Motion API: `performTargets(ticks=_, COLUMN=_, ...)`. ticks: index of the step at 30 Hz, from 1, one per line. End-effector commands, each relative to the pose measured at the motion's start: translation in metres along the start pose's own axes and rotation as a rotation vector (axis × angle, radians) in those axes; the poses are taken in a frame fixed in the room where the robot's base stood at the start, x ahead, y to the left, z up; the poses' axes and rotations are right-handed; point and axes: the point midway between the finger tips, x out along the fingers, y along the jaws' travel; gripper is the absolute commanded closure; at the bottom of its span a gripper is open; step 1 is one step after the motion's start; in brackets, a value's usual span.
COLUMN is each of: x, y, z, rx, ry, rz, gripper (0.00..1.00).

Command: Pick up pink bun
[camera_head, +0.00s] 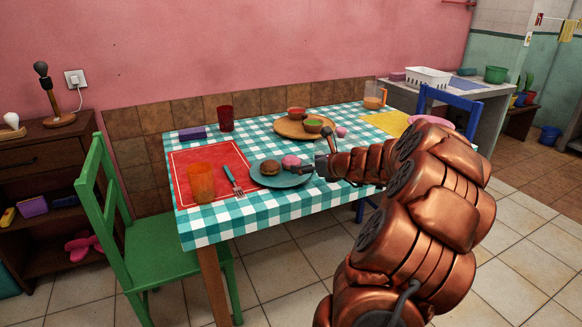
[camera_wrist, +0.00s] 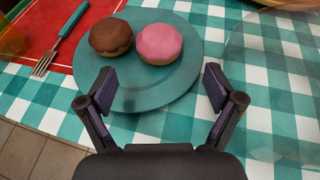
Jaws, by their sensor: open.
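The pink bun (camera_wrist: 159,43) sits on a teal plate (camera_wrist: 148,94), right beside a chocolate-brown bun (camera_wrist: 110,37). In the head view the pink bun (camera_head: 291,161) shows on the plate (camera_head: 280,180), just to the left of my gripper. My gripper (camera_wrist: 158,80) is open and empty, with its two dark fingers spread over the near part of the plate. The pink bun lies ahead of the fingertips, between their lines and apart from them. A second small pink item (camera_head: 341,132) shows farther back on the table; its kind is too small to tell.
A fork (camera_head: 233,181) lies left of the plate on a red placemat (camera_head: 205,160), near an orange glass (camera_head: 201,184). A wooden tray (camera_head: 290,130) with bowls stands behind. A clear, see-through round item (camera_wrist: 275,60) is right of the plate in the wrist view.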

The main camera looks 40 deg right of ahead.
Motion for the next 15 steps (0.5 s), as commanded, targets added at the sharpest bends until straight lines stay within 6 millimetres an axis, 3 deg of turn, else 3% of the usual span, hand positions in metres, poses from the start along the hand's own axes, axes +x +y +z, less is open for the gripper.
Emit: performTargets(ticks=15, x=0.057, y=0.002, z=0.001, rx=-0.004, ry=0.001, rz=0.004, gripper=0.09)
